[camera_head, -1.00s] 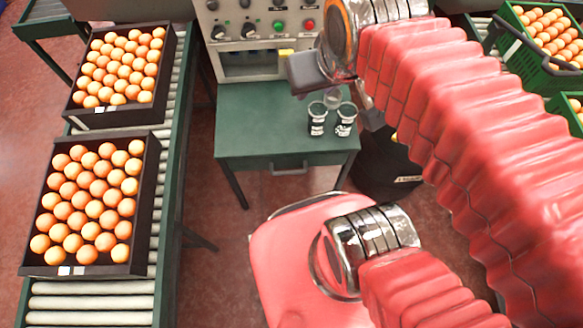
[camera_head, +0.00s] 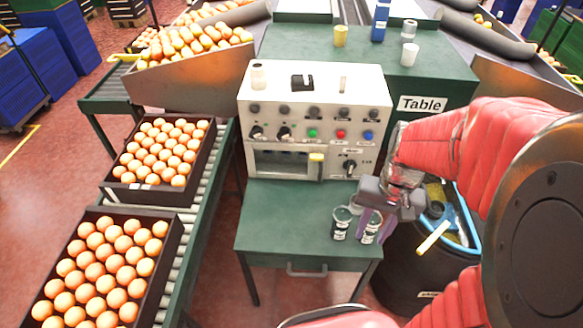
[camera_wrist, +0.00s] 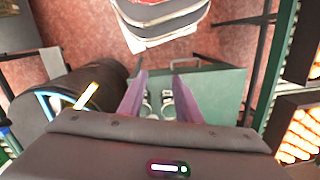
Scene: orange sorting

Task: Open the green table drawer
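My gripper (camera_wrist: 160,76) points down over the table's right edge, near the cups. Its two purple fingers are apart with nothing held between them. In the wrist view the cups (camera_wrist: 150,105) show between and below the fingers, and the green tabletop (camera_wrist: 215,90) lies mostly to the right.
A control panel (camera_head: 315,120) with knobs and buttons stands behind the table. A black bin (camera_head: 410,275) with tools is at its right. Crates of oranges (camera_head: 160,155) sit on a roller conveyor at the left. Open floor lies before the table.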

